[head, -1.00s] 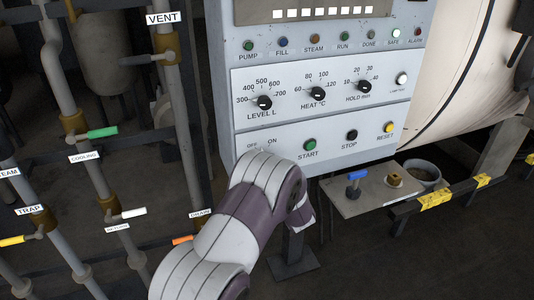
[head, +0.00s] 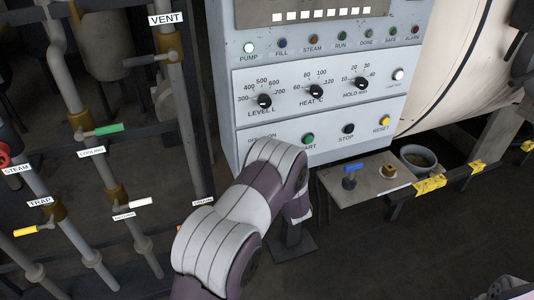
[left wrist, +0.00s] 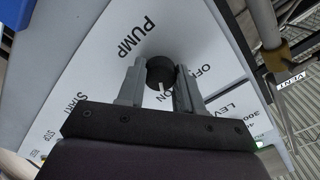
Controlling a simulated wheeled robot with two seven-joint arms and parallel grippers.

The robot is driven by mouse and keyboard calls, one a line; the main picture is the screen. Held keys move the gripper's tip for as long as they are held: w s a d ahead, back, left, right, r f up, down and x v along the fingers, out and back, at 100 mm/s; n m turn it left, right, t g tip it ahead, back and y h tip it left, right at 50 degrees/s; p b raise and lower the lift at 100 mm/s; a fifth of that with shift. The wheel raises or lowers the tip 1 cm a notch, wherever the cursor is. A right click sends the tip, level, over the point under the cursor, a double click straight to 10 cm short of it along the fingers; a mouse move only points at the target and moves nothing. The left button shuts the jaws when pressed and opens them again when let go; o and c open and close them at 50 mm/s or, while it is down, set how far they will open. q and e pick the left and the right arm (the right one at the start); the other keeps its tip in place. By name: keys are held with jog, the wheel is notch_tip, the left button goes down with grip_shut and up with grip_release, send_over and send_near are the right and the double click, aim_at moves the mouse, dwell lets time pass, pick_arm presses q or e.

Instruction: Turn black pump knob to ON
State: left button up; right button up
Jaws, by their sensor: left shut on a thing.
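The black pump knob (left wrist: 160,70) shows in the left wrist view on a white panel face, near the words PUMP, OFF and ON. Its white pointer line is turned toward ON. My left gripper (left wrist: 159,74) has its two grey fingers on either side of the knob and is shut on it. In the head view my left arm hides the knob and the gripper; only the OFF/ON lettering shows above the arm. The PUMP lamp (head: 249,47) on the control panel (head: 300,100) is brightly lit. My right gripper is not in view.
The START button (head: 308,139), STOP button (head: 348,129) and yellow RESET button (head: 383,121) sit right of my arm. Pipes with coloured valve handles fill the left side.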

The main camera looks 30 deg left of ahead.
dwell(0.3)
pick_arm(q)
jog(key=o, duration=1)
jog(key=shift+o, duration=0.2)
jog(key=v, duration=1.2)
jog(key=shift+s+d, duration=0.25)
